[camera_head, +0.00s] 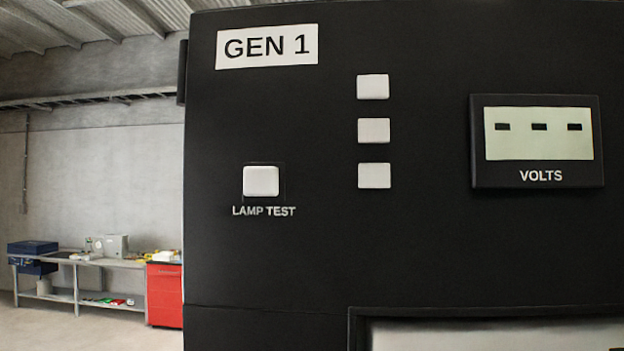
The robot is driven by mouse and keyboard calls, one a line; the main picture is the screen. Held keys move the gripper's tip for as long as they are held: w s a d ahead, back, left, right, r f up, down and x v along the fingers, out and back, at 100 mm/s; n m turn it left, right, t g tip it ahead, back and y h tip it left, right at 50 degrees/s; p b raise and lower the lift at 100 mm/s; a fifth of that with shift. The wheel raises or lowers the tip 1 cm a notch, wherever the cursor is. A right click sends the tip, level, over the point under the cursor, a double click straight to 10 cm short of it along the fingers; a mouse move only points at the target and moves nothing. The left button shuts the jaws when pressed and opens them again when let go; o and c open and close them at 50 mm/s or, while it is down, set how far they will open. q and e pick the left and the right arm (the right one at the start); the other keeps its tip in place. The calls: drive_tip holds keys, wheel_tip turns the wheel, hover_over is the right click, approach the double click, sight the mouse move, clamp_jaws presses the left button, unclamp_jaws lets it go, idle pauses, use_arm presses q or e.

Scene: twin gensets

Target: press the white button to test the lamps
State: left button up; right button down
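The white square button (261,181) labelled LAMP TEST is on the left part of a black panel (290,260) marked GEN 1 (267,47). To its right is a column of three pale rectangular lamps, at the top (373,87), middle (374,130) and bottom (374,175); all look plain white. Nothing covers the button or the lamps. Neither of my grippers shows in the head view.
A VOLTS meter (538,140) with a pale display is at the right of the panel. A pale recess (490,335) with a dark frame is at lower right. Far left, a workbench (75,262) and red cabinet (164,295) stand by the wall. Open floor lies in front.

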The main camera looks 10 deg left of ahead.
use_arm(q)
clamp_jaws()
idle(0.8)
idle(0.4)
